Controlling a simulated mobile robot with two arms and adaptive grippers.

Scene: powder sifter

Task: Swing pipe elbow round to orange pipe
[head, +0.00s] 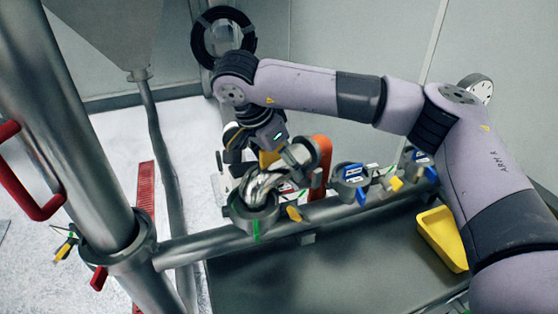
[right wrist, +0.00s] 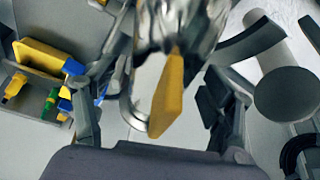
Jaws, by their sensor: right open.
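The silver pipe elbow (head: 264,184) rises from a round collar on the horizontal pipe in the head view. It bends right, its far end close to the upright orange pipe (head: 322,168); I cannot tell whether they line up. My right gripper (head: 284,152) is just above and behind the elbow and partly hides it. The right wrist view shows this gripper (right wrist: 164,88) open, its fingers either side of a yellow handle (right wrist: 170,95) below a shiny metal part (right wrist: 180,24). Neither finger clearly touches the handle. My left gripper is not in view.
Clamps with blue and yellow handles (head: 350,180) sit along the horizontal pipe (head: 205,244), right of the elbow. A yellow bin (head: 443,238) is at right. A thick upright pipe (head: 65,135) with red handles (head: 30,190) stands at left. A black hose coil (head: 200,40) hangs behind.

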